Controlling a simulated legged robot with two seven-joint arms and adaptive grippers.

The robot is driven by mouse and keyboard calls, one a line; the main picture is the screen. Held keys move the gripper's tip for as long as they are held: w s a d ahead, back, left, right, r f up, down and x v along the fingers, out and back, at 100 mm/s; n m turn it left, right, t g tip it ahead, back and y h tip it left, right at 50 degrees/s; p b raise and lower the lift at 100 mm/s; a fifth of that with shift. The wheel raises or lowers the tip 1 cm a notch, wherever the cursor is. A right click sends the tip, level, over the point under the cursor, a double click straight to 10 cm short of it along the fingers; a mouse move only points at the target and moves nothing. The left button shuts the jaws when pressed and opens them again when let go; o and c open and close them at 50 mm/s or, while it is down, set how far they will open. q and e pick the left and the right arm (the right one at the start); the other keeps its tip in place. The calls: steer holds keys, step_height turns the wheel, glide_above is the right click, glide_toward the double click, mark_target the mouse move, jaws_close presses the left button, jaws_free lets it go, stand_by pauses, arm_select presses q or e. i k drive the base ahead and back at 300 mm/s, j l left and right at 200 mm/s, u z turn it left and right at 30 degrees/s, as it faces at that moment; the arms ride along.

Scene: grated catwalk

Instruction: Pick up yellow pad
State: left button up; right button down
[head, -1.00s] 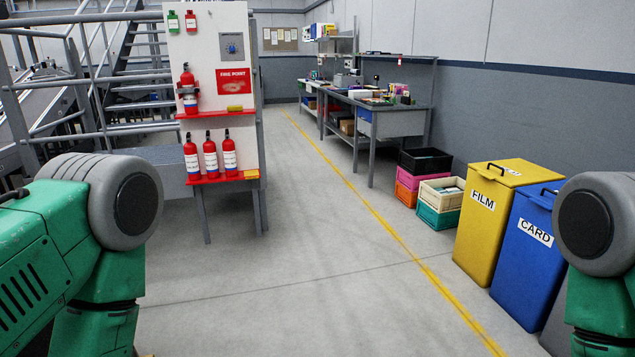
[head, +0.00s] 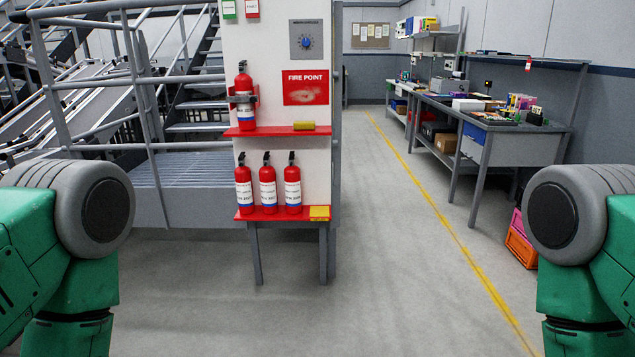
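A small yellow pad (head: 319,212) lies at the right end of the lower red shelf (head: 270,214) on the white fire point board (head: 267,85). A second yellow item (head: 304,126), flatter and darker, lies at the right end of the upper red shelf (head: 270,132). I cannot tell which of the two the task means. Both are well ahead of me, out of contact with my arms. Only the upper parts of my green and grey arms show at the left and right edges. Both grippers are out of view.
Several red fire extinguishers (head: 267,182) stand on the shelves. Grey railings and stairs (head: 130,85) are at the left. A long workbench (head: 490,118) and an orange crate (head: 521,245) are at the right. The grey floor (head: 390,270) before the board is clear.

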mark_target(296, 125)
steer(key=i+z, duration=0.15)
steer(key=i, duration=0.5)
steer(key=i+z, duration=0.1)
steer(key=i, duration=0.55)
steer(key=i+j+z, duration=0.15)
steer(key=i, duration=0.5)
